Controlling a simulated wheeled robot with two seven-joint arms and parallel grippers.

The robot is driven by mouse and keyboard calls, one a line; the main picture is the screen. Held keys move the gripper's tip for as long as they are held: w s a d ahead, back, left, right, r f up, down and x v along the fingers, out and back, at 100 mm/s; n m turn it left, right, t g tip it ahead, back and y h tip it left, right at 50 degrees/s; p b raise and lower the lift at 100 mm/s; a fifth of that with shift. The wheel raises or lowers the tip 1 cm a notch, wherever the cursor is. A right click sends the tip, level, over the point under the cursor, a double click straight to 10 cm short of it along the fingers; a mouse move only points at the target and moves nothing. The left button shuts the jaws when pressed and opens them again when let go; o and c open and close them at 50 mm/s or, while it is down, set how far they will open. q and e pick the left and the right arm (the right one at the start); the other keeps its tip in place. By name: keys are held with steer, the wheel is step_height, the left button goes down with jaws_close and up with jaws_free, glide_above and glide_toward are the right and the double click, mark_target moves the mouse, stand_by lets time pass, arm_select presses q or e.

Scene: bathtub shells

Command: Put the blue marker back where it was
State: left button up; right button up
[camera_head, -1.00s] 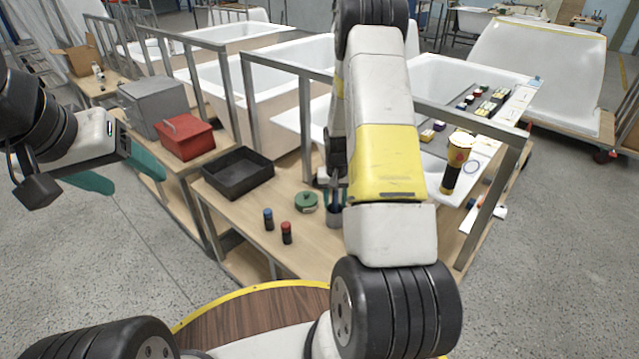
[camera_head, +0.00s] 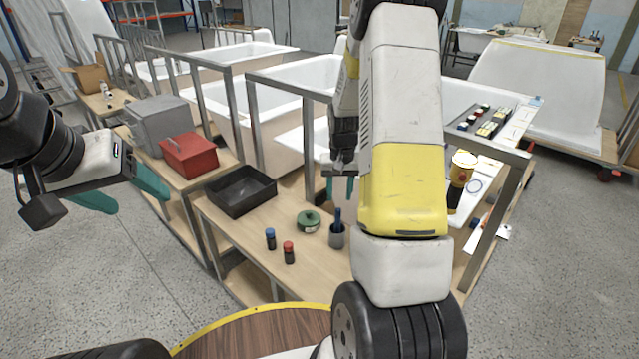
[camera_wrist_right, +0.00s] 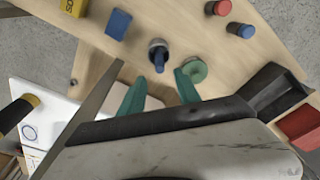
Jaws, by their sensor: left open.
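The blue marker (camera_head: 338,217) stands in a small grey cup (camera_head: 337,237) on the wooden bench. In the right wrist view the marker (camera_wrist_right: 159,63) leans in the cup (camera_wrist_right: 157,46). My right gripper (camera_head: 341,196) is above and behind the cup in the head view, partly hidden by my right arm. In the wrist view its teal fingers (camera_wrist_right: 160,80) are spread apart with nothing between them, clear of the marker. My left gripper (camera_head: 140,206) is open and empty, in the air left of the benches.
A green tape roll (camera_head: 308,222), a blue-capped bottle (camera_head: 270,239) and a red-capped bottle (camera_head: 289,253) stand left of the cup. A black tray (camera_head: 241,191) and a red toolbox (camera_head: 188,155) are farther left. Grey frame posts (camera_head: 309,150) rise behind the bench.

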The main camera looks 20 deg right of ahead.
steer(key=s+a+r+t, duration=0.1)
steer(key=s+a+r, duration=0.2)
steer(key=r, duration=0.3)
steer(key=s+a+r+n+t+y, duration=0.1)
steer(key=s+a+r, duration=0.15)
steer(key=r, duration=0.45)
steer(key=s+a+r+t, duration=0.1)
steer(key=s+a+r, duration=0.1)
steer(key=s+r, duration=0.3)
steer(key=s+a+r+n+t, duration=0.1)
steer(key=s+a+r, duration=0.2)
steer(key=s, duration=0.4)
steer(key=s+a+r+n+y, duration=0.1)
steer(key=s+a+r, duration=0.2)
steer(key=s+r, duration=0.2)
steer(key=shift+s+t+y, duration=0.3)
steer(key=shift+s+t, duration=0.1)
steer(key=shift+s, duration=0.65)
steer(key=shift+a, duration=0.1)
